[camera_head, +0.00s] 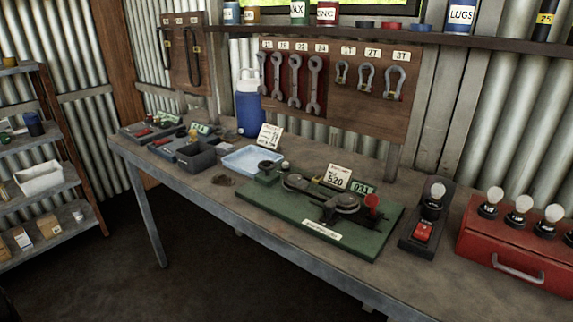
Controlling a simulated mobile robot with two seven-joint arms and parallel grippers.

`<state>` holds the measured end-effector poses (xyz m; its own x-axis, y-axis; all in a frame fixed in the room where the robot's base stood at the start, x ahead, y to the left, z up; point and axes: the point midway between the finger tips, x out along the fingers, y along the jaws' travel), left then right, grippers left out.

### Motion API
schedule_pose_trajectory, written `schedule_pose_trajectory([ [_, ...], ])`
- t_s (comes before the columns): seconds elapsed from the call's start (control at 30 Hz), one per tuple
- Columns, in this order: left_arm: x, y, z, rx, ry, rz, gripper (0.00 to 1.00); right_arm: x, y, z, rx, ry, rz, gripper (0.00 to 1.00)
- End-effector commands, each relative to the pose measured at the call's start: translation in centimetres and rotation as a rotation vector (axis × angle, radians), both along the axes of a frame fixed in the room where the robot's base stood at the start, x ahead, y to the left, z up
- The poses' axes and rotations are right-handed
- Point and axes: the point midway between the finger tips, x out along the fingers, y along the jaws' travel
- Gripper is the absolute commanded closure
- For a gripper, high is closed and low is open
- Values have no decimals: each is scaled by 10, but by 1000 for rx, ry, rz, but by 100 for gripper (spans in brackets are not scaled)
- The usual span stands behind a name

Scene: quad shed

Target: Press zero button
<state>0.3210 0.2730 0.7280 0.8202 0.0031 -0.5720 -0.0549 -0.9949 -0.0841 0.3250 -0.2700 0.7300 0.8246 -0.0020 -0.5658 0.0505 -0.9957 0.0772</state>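No part is clearly marked as a zero button at this size, so I cannot tell which one it is. A green board (270,212) on the workbench carries a dark mechanism with a red knob (372,201) at its right end. A small green display (362,188) reading about 031 stands behind it, beside a white card (338,177) reading 520. A white label on the board's front edge is too small to read. Two more small displays stand at the bench's far left, with grey units around them. Neither of my grippers is in view.
The bench (225,194) also holds a pale blue tray (252,159), a blue jug (250,105), a bulb stand with a red switch (423,231), and a red case (520,245) topped with bulbs. Wrenches and shackles hang behind. Shelving stands left; the floor in front is clear.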

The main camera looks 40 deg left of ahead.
Motion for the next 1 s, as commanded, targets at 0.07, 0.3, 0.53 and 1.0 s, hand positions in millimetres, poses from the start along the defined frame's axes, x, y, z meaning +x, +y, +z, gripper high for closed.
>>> schedule_pose_trajectory([
  [0.07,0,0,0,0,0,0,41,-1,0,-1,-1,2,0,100],
  [0.3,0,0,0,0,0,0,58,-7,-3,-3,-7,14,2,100],
  [0.53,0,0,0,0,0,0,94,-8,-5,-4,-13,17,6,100],
  [1.0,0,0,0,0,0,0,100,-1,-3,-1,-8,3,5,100],
])
